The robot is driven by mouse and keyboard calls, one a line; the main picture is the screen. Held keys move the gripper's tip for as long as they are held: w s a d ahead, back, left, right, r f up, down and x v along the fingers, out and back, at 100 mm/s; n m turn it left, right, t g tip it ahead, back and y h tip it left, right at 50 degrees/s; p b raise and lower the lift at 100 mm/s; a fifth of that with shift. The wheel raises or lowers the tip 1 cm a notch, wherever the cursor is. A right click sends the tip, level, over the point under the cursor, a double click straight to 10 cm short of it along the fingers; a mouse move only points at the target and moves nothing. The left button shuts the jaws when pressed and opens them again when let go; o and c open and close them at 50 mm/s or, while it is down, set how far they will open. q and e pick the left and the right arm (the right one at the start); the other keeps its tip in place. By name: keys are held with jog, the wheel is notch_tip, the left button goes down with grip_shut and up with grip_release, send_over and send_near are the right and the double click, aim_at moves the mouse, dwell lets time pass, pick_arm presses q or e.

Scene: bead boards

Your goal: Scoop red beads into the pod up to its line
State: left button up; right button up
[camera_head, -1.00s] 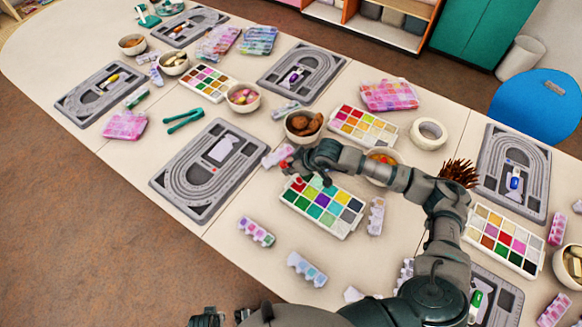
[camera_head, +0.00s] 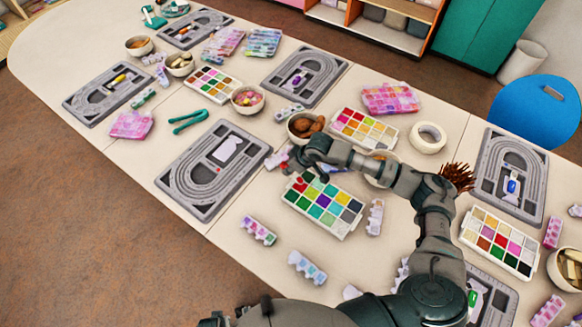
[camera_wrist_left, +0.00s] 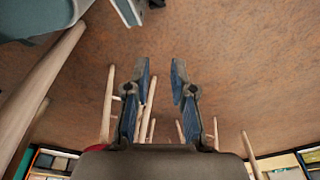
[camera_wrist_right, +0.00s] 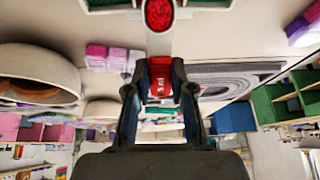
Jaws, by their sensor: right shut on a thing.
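My right gripper (camera_head: 294,167) is over the far left edge of a white bead box (camera_head: 318,228) with many colours. In the right wrist view the gripper (camera_wrist_right: 160,92) is shut on the red handle, marked 5 ml, of a scoop (camera_wrist_right: 160,66). Red beads (camera_wrist_right: 158,13) lie in the scoop's bowl. A pale pod (camera_head: 229,147) lies in the middle of a grey bead board (camera_head: 187,198), left of the right gripper; its line and fill are too small to tell. My left gripper (camera_wrist_left: 160,80) is open and empty, with floor and wooden legs beyond it.
A bowl of brown pieces (camera_head: 305,126) stands just behind the right gripper. A second bead box (camera_head: 362,130) and a tape roll (camera_head: 428,138) lie farther back. Bead strips (camera_head: 258,231) lie near the front edge. Green tongs (camera_head: 188,121) lie left of the bowls.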

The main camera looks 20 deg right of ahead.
jog(key=shift+w+a+r+g+h+p, duration=0.1)
jog(key=shift+w+a+g+h+p, duration=0.25)
jog(key=shift+g+p, duration=0.4)
pick_arm(q)
jog(key=shift+s+f+p, duration=0.55)
jog(key=shift+s+f, duration=1.75)
jog(key=shift+f, duration=0.25)
pick_arm(e)
jog(key=shift+w+a+g+h, duration=0.1)
jog(key=shift+w+g+h, duration=0.1)
jog(key=shift+g+h, duration=0.15)
jog(key=shift+w+a+r+g+h+b, duration=0.1)
jog(key=shift+r+g+h+b, duration=0.1)
jog(key=shift+g+h+b, duration=0.35)
pick_arm(q)
jog(key=shift+w+a+r+b, duration=0.1)
jog(key=shift+w+r+b, duration=0.45)
jog(key=shift+w+r, duration=1.35)
pick_arm(e)
jog(key=shift+w+r+g, duration=0.1)
jog(key=shift+r+g, duration=0.25)
jog(key=shift+r, duration=0.05)
